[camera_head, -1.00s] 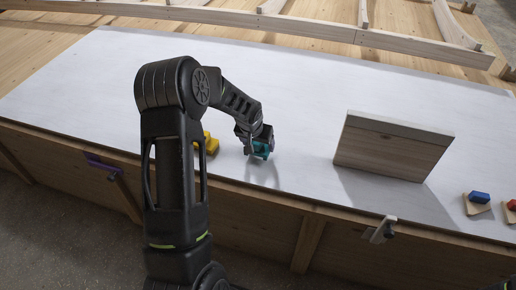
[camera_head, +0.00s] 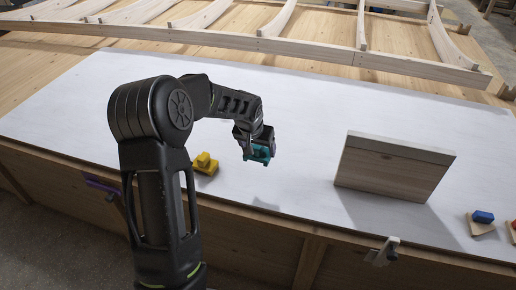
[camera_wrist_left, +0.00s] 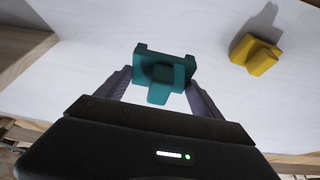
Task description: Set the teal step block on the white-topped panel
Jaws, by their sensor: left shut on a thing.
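The teal step block (camera_head: 261,155) is held in my left gripper (camera_head: 255,150), above the white board, with its shadow below it and apart from it. In the left wrist view the teal block (camera_wrist_left: 165,70) sits between the two fingers of the left gripper (camera_wrist_left: 163,85). The white-topped panel (camera_head: 392,170) is an upright wooden board with a pale top edge, standing on the white surface to the right of the gripper. My right gripper is not in view.
A yellow step block (camera_head: 205,164) lies left of the gripper; it also shows in the left wrist view (camera_wrist_left: 256,54). A blue block on a wooden piece (camera_head: 482,219) is at the right. A clamp (camera_head: 383,251) sits on the front edge. The white board (camera_head: 300,110) is clear behind.

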